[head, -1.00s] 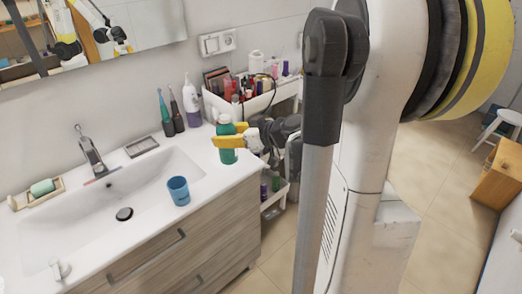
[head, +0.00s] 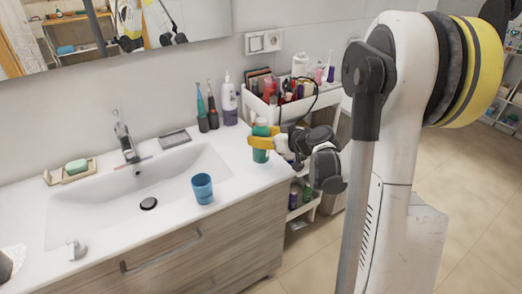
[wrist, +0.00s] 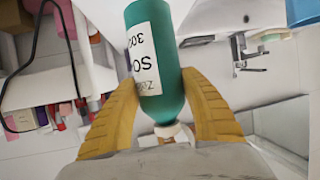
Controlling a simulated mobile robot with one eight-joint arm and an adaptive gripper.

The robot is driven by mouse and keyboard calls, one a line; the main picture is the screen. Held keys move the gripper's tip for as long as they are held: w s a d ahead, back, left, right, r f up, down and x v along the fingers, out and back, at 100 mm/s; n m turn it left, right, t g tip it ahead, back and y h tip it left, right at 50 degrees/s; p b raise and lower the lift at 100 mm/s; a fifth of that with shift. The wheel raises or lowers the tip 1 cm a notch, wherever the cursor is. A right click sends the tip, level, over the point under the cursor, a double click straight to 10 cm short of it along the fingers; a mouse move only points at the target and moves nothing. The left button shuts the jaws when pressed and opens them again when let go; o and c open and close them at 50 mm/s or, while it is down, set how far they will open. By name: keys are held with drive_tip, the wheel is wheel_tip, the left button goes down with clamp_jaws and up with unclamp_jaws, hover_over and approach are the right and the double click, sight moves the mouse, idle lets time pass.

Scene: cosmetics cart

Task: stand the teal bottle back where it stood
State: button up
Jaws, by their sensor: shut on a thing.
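The teal bottle (head: 260,155) is upright over the right end of the white counter in the head view. My gripper (head: 264,141) is shut around its upper half, with a yellow finger across the front. In the wrist view the bottle (wrist: 158,60) has a white label and lies between my two yellow fingers (wrist: 160,110), its pale cap toward my palm. I cannot tell whether its base touches the counter (head: 238,180).
A blue cup (head: 202,188) stands left of the bottle beside the sink (head: 110,200). Two toothbrushes (head: 207,115) and a white-and-purple pump bottle (head: 229,102) stand behind. A white cart (head: 262,108) full of cosmetics is at the back right. Counter around the bottle is clear.

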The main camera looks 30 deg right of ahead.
drive_tip(key=shift+f+b, duration=0.95)
drive_tip(key=shift+f, duration=1)
drive_tip(key=shift+f, duration=0.2)
drive_tip(key=o, duration=1.4)
drive_tip(key=shift+r, duration=0.1)
